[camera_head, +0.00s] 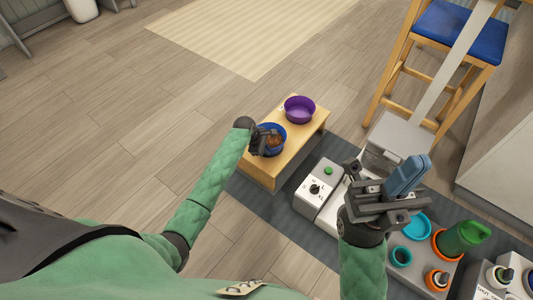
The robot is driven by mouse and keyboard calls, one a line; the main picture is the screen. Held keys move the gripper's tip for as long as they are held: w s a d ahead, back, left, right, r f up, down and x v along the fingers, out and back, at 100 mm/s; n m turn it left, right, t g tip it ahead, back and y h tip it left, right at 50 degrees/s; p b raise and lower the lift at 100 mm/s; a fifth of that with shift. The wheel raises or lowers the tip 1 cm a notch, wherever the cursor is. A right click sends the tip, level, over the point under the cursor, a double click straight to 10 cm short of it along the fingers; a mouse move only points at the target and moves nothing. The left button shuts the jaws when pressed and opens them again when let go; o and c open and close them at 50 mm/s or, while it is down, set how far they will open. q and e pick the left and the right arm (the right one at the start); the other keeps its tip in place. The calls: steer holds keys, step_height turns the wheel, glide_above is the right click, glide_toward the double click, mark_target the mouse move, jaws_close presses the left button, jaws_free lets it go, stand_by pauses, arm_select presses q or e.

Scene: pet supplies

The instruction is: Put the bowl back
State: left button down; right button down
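A blue bowl (277,149) with brown food in it sits on the front part of a low wooden stand (262,172). A purple bowl (300,108), which looks empty, sits on the same stand behind it. My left gripper (266,139) is at the blue bowl's left rim and covers part of it. Its fingers are too small to tell whether they grip the rim. My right gripper (385,192) is above the dispenser area, next to a slate-blue piece (407,177). I cannot tell whether its fingers close on that piece.
A grey-white machine (319,188) with a dial and green button stands right of the stand. Nearby are a teal bowl (417,225), a teal cup (401,257), a green bottle (462,237) and orange rings. A blue-seated stool (458,35) stands behind. Floor to the left is clear.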

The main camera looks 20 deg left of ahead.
arm_select(q)
steer(key=shift+f, duration=0.65)
steer(key=c, duration=1.6)
jaws_free()
